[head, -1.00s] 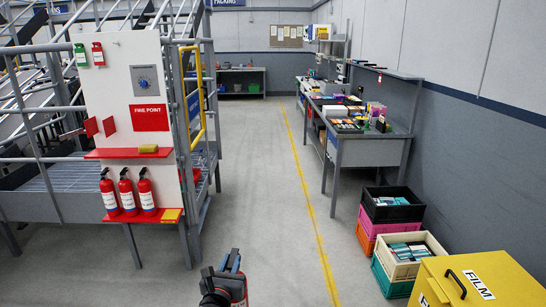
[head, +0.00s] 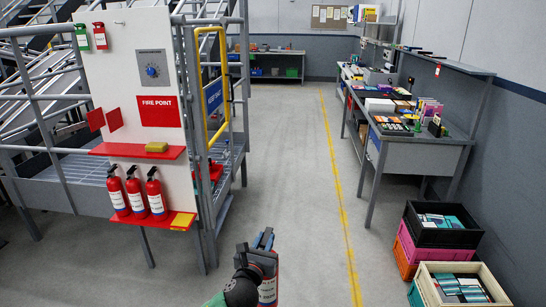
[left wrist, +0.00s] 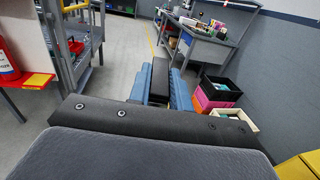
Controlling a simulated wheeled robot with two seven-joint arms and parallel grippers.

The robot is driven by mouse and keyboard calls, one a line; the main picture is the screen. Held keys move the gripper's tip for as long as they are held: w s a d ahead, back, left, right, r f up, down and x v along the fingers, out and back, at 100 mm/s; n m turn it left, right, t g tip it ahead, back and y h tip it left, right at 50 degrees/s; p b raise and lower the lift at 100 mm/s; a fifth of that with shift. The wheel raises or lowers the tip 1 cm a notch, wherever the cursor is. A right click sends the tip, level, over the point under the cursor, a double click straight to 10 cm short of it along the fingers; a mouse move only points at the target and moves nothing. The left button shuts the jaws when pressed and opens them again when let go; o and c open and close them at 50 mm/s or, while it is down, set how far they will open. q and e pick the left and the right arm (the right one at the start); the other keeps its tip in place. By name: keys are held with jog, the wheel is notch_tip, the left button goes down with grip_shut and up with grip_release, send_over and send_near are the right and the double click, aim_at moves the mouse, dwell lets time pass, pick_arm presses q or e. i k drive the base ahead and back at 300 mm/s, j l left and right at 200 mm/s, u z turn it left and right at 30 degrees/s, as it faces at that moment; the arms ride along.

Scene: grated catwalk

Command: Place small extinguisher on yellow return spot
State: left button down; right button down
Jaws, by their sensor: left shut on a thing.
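My left gripper (head: 264,240) is at the bottom middle of the head view, shut on a small red extinguisher (head: 268,290) with a pale label. The extinguisher hangs below the fingers, over the floor, its lower end cut off by the picture edge. The yellow return spot (head: 182,221) lies on the right end of the low red shelf (head: 128,218), left of my gripper and farther away. It also shows at the left of the left wrist view (left wrist: 38,80). My right gripper is not in view.
Several red extinguishers (head: 137,195) stand on the low shelf left of the spot. Grey posts and railing (head: 205,210) stand right of the shelf. Stacked crates (head: 440,235) are at right. The middle floor is clear.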

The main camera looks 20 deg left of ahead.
aim_at(183, 220)
jog(key=i+u, duration=0.1)
jog(key=i, duration=0.95)
jog(key=i+l+u, duration=0.15)
jog(key=i+u, duration=0.35)
jog(key=i+l+u, duration=0.3)
jog(key=u, duration=0.15)
jog(key=i+l+u, duration=0.75)
jog(key=l+u, duration=0.2)
jog(key=l, duration=0.15)
jog(key=i+l+u, duration=0.1)
jog(key=l+u, duration=0.1)
jog(key=l, duration=0.25)
jog(key=i, duration=0.05)
